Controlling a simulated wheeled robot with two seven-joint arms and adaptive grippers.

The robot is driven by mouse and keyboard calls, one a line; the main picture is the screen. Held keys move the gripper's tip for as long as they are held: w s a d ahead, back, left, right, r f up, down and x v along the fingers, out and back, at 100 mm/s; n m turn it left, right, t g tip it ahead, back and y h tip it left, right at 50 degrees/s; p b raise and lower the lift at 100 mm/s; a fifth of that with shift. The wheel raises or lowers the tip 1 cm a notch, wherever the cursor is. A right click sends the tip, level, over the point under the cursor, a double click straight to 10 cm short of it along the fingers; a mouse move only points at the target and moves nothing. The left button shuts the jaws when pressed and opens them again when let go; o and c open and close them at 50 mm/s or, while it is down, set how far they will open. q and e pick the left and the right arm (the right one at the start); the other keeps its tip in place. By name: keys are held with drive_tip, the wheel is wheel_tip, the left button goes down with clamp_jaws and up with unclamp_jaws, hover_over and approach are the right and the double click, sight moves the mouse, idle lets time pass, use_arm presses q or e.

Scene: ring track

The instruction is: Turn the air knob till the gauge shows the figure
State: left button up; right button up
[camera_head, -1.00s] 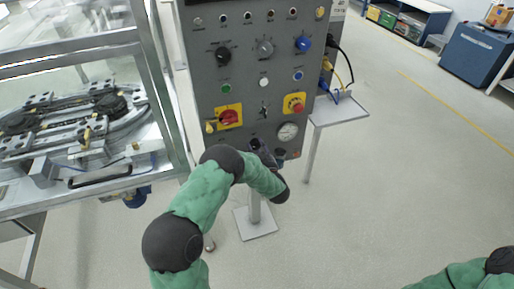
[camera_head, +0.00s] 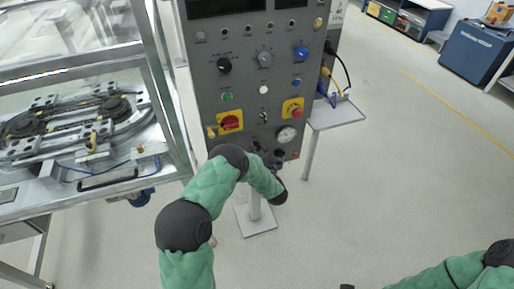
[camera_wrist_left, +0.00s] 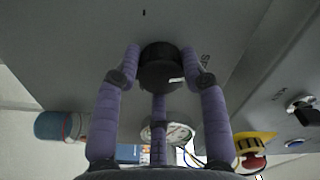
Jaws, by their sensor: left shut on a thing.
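The grey control panel (camera_head: 252,90) stands ahead in the head view. The round white pressure gauge (camera_head: 287,136) is low on its right side; its needle is too small to read. My left gripper (camera_head: 264,152) is just below and left of the gauge, partly hidden by my green arm. In the left wrist view, the purple fingers of my left gripper (camera_wrist_left: 160,75) are closed around the black air knob (camera_wrist_left: 161,55). The gauge (camera_wrist_left: 158,133) is partly hidden behind a finger there. My right gripper is not clearly seen; only the right arm shows at bottom right.
A red rotary switch (camera_head: 230,121) and a red stop button (camera_head: 295,109) sit above. A small side shelf (camera_head: 337,114) with cables juts out at right. The glazed ring-track bench (camera_head: 165,100) stands close at left. The floor at right is clear.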

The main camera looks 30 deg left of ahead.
use_arm(q)
drive_tip(key=shift+s+a+f+m+p, duration=0.15)
drive_tip(key=shift+m+p, duration=1.2)
drive_tip(key=shift+m, duration=2.1)
drive_tip(key=shift+s+r+m+p, duration=0.1)
drive_tip(key=shift+m+p, duration=1.2)
drive_tip(key=shift+m, duration=2.15)
drive_tip(key=shift+w, duration=0.1)
drive_tip(key=o, duration=1.1)
